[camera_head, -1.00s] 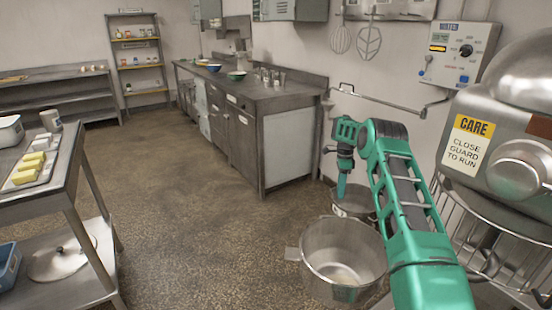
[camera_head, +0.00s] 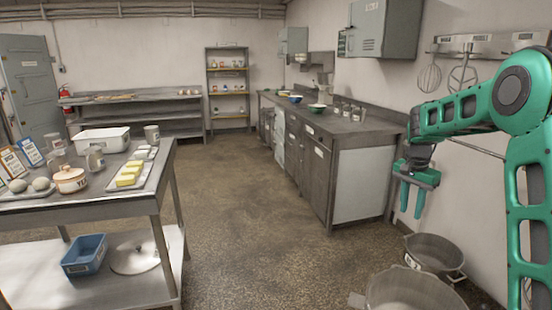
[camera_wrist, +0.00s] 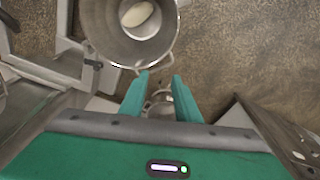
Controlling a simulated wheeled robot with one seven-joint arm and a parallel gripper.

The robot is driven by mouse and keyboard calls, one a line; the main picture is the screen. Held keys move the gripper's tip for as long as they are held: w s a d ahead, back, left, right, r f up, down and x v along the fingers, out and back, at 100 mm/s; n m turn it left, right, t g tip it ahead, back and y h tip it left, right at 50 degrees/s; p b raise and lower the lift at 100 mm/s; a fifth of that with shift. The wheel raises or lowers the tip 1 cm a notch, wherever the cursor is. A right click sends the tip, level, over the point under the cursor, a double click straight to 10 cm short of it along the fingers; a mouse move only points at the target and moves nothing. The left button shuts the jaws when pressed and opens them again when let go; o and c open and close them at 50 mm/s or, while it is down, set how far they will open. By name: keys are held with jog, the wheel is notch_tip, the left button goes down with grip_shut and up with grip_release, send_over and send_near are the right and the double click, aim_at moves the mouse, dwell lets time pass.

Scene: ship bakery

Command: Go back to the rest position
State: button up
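My gripper (camera_head: 413,200) is at the right of the head view, on my green arm, with its fingers pointing down. It hangs in the air above and left of the metal pots, in front of the wall and the counter's end. In the wrist view, the two green fingers (camera_wrist: 158,97) stand apart with nothing between them. A large metal bowl (camera_wrist: 120,40) with a pale lump (camera_wrist: 137,13) at its bottom shows beyond the fingertips. A smaller pot (camera_wrist: 161,100) shows lower down, seen through the gap between the fingers.
A steel table (camera_head: 75,205) with butter blocks (camera_head: 128,175) and jars stands at left. A long counter (camera_head: 365,140) runs along the right wall. Whisks (camera_head: 430,78) hang above. The large bowl (camera_head: 408,290) and a pot (camera_head: 434,250) stand low at right. The middle floor (camera_head: 235,210) is clear.

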jog(key=s+a+r+n+t, duration=0.1)
jog(key=s+a+n, duration=0.35)
jog(key=s, duration=0.55)
jog(key=s+a+r+n+t+y, duration=0.1)
jog(key=s+a+n+t, duration=0.15)
jog(key=s+a, duration=0.45)
jog(key=s+a+r+n, duration=0.15)
jog(key=s+n, duration=0.35)
jog(key=s, duration=0.7)
jog(key=s+d+f+m+g, duration=0.1)
jog(key=s+d+m+g, duration=0.1)
jog(key=s+d, duration=0.3)
jog(key=s+d+f+m+g, duration=0.1)
jog(key=s+d+m, duration=0.3)
jog(key=s, duration=0.7)
jog(key=shift+d+m+g+y, duration=0.35)
jog(key=shift+d+g, duration=0.3)
jog(key=shift+d, duration=0.25)
